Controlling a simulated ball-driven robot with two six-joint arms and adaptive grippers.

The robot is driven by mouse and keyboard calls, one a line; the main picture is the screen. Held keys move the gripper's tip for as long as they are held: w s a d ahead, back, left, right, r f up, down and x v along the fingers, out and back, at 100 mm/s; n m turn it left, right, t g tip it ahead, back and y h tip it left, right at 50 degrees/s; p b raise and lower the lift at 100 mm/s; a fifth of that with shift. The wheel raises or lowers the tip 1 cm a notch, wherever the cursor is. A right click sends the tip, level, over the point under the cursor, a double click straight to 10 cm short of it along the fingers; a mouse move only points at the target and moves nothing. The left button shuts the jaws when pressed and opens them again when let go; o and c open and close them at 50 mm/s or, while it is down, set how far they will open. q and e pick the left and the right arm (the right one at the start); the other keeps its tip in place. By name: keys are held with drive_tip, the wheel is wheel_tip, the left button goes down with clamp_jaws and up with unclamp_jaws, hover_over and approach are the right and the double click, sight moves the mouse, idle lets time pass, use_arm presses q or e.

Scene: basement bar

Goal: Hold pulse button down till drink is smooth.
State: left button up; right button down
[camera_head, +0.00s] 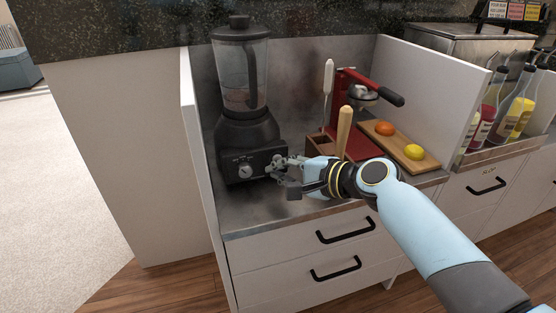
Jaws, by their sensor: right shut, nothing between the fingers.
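A black blender (249,140) stands upright at the left of the counter recess. Its clear jar (238,92) has a black lid and handle, with something faintly reddish low inside. The base front carries a pale dial (246,171) and small controls. My right gripper (276,170) is shut and empty at the right side of the base front. Its fingers cover that part of the panel, so the pulse button is not clearly seen and I cannot tell whether they touch it. My left gripper is not in view.
A red press (352,90) and a wooden-handled tool (344,130) stand right of the blender. A board (399,148) holds an orange (384,128) and a lemon (414,152). Bottles (487,105) stand beyond the right partition. White side panels bound the recess.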

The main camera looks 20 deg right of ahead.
drive_tip(key=shift+w, duration=0.1)
idle(0.6)
drive_tip(key=shift+w, duration=0.35)
drive_tip(key=shift+w, duration=0.35)
idle(0.7)
idle(0.4)
idle(1.0)
idle(0.4)
idle(0.5)
idle(0.5)
